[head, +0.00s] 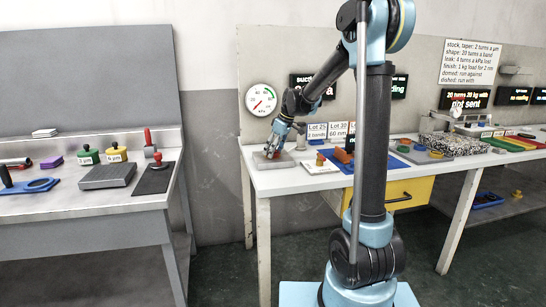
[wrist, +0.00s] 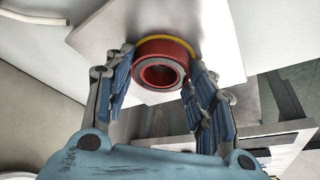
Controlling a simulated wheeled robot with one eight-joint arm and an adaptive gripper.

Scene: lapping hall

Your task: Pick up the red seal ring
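The red seal ring (wrist: 161,66) is in the middle of the wrist view, with a grey band on its face and an open centre. A yellow rim (wrist: 168,38) shows along its far side. Both are over a light grey plate (wrist: 218,28) on the bench. My gripper (wrist: 161,60) has its blue fingers on either side of the red ring, the tips close against its edge. I cannot tell whether they press on it. In the head view my gripper (head: 275,146) points down over the grey plate (head: 262,165), largely hiding the ring.
A small grey cylinder (head: 301,141) stands just right of my gripper. A blue mat (head: 331,154) with small parts lies further right, and a white card (head: 320,168) lies in front. A pressure gauge (head: 261,100) is on the wall behind. A separate bench (head: 80,205) stands left across a gap.

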